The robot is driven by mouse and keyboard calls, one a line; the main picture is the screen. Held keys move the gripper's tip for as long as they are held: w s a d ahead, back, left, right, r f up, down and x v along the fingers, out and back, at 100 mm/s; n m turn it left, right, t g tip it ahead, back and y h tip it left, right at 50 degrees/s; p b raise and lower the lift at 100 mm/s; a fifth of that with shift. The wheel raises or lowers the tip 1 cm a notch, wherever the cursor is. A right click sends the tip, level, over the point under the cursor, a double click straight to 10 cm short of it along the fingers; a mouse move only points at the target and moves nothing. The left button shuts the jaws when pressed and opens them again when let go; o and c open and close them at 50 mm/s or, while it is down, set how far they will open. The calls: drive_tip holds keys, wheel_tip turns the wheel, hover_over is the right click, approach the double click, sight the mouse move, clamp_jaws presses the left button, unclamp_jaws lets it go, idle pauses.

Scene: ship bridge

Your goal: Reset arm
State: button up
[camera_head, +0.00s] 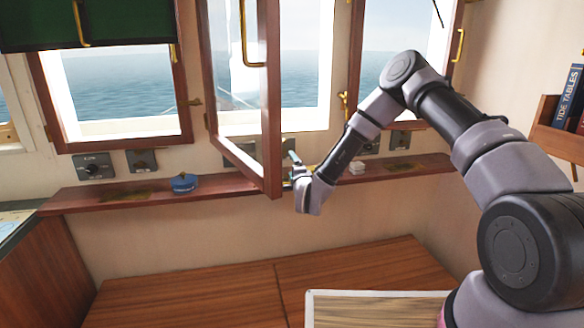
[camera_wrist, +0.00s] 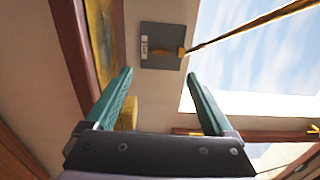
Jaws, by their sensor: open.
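My arm reaches from the right side of the head view to the shelf under the windows. My gripper (camera_head: 294,160) is at its end, just right of the open window sash's lower corner. In the wrist view my gripper (camera_wrist: 160,74) shows two green fingers spread apart with nothing between them. A grey switch plate (camera_wrist: 163,47) on the wall lies beyond the fingertips. The finger details are too small to make out in the head view.
A wooden window sash (camera_head: 273,100) stands open close to my gripper's left. The narrow shelf (camera_head: 225,189) holds a blue round object (camera_head: 184,182) and a small white item (camera_head: 357,167). Books (camera_head: 568,97) stand in a rack at right. The wooden top (camera_head: 190,297) below is largely clear.

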drive_tip(key=w+d+r+n+g, duration=0.1)
drive_tip(key=d+r+n+g, duration=0.35)
drive_tip(key=r, duration=0.95)
drive_tip(key=s+d+r+n+h, duration=0.1)
drive_tip(key=s+d+r+n, duration=0.4)
drive_tip(key=d+r, duration=0.55)
drive_tip(key=s+d+r+g+h, duration=0.1)
drive_tip(key=s+d+r+g, duration=0.15)
drive_tip(key=s+d, duration=0.45)
drive_tip(key=s+d+r+g+h, duration=0.1)
drive_tip(key=s+d+r, duration=0.3)
drive_tip(key=s, duration=0.6)
drive_tip(key=s+d+g, duration=0.1)
drive_tip(key=s+d, duration=0.1)
drive_tip(key=s, duration=0.6)
drive_tip(key=s+d+r+n+g, duration=0.1)
drive_tip(key=s+d, duration=0.1)
drive_tip(key=s, duration=0.6)
drive_tip(key=shift+s, duration=0.35)
